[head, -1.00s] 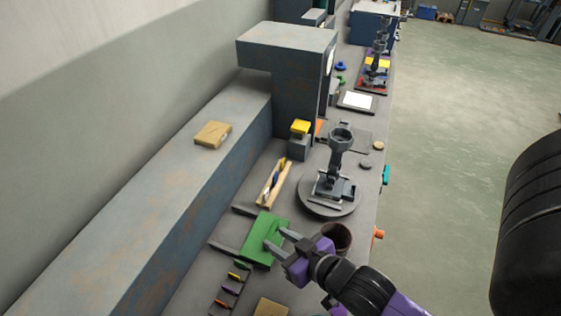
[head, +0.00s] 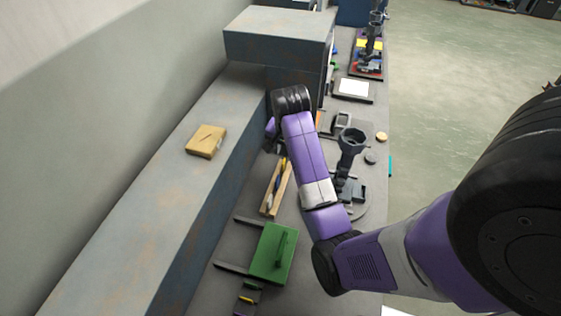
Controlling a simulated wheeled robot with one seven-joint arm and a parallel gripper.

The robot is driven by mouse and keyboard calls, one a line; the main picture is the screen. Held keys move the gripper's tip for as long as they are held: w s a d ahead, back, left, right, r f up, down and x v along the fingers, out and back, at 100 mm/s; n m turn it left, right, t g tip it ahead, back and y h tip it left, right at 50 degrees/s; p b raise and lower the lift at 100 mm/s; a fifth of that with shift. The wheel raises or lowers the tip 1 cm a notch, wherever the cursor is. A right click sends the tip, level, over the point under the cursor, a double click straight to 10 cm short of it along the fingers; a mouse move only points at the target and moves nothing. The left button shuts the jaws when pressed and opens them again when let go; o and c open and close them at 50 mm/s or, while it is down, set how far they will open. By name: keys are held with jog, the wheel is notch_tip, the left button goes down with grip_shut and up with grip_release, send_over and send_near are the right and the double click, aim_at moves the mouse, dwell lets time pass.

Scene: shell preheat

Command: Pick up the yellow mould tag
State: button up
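No yellow tag is in clear view near my gripper. The yellow-topped grey block seen earlier beside the tall machine is now hidden behind my arm. My gripper (head: 271,130) is at the foot of the machine, over the back of the bench. Only a purple part of it shows beside the black wrist joint. Its fingers are hidden, so I cannot tell whether they are open or hold anything. Another yellow piece (head: 370,44) lies at a far station on the bench, and a small yellow piece (head: 249,298) lies in the rack at the near end.
The blue-grey machine (head: 278,40) overhangs close behind my wrist. A wooden tray (head: 270,207) with pens, a green plate (head: 273,252) and a dark cup-topped stand (head: 350,145) surround my arm. A tan box (head: 206,141) sits on the ledge at left.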

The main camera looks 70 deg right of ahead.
aim_at(284, 161)
jog(key=shift+p+x, duration=0.7)
jog(key=shift+x, duration=3.1)
grip_shut()
